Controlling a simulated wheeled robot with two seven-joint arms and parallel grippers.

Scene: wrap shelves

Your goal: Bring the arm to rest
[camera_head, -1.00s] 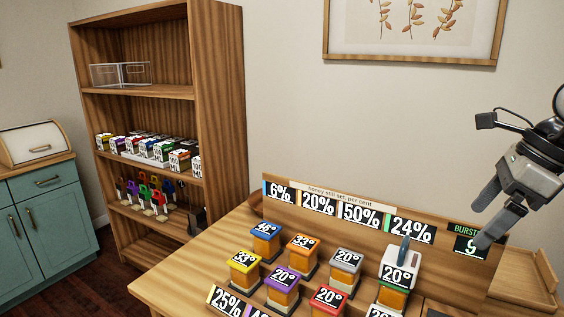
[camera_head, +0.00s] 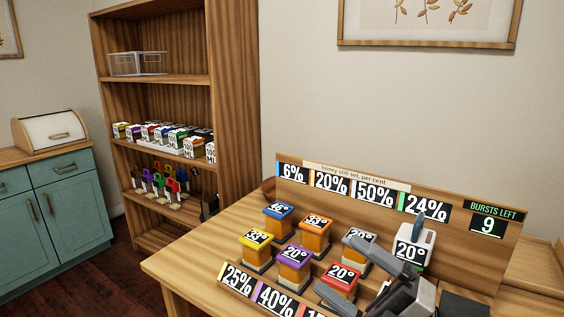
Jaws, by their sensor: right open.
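My right gripper (camera_head: 334,264) is low at the front right of the wooden table. Its two grey fingers are spread open, with a red-lidded jar (camera_head: 341,277) showing between them in the picture. I cannot tell whether the fingers touch it. The gripper partly hides a grey-lidded jar (camera_head: 359,236) behind it. Nothing is seen held in the fingers. My left gripper is out of view.
Jars with blue (camera_head: 279,208), orange, yellow and purple lids stand on the wooden table (camera_head: 190,262). A tall shelf (camera_head: 235,120) stands left. The table's left part is clear.

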